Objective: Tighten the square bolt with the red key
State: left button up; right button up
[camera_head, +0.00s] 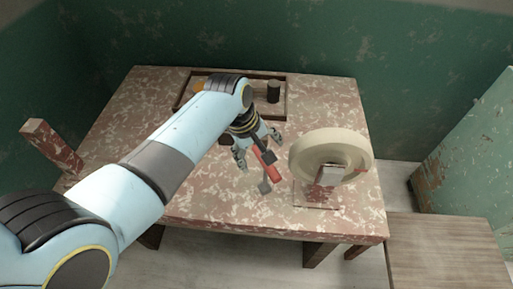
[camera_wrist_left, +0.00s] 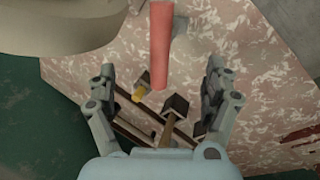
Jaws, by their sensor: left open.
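The red key (camera_head: 266,164) shows in the head view beside my left gripper (camera_head: 257,147), with dark grey parts near its ends. In the left wrist view the red bar of the key (camera_wrist_left: 160,45) comes in from the top, in line with the gap between the fingers of my left gripper (camera_wrist_left: 160,103). The fingers are spread wide, and neither visibly touches the bar. I cannot tell whether the key stands in something. My right gripper is not in view.
The wheel stands at the right of the worn table (camera_head: 230,205). A framed tray (camera_head: 285,100) at the back holds a dark cylinder (camera_head: 273,92). A brown post (camera_head: 50,145) rises at the left edge. A wooden surface (camera_head: 445,250) lies at lower right.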

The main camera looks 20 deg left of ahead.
pick_arm(q)
jog(key=b+x, duration=0.4)
jog(key=x, duration=0.2)
jog(key=shift+b, duration=0.35)
jog(key=shift+w+d+f+b, duration=0.1)
jog(key=shift+w+f+b, duration=0.1)
jog(key=shift+f+b, duration=0.3)
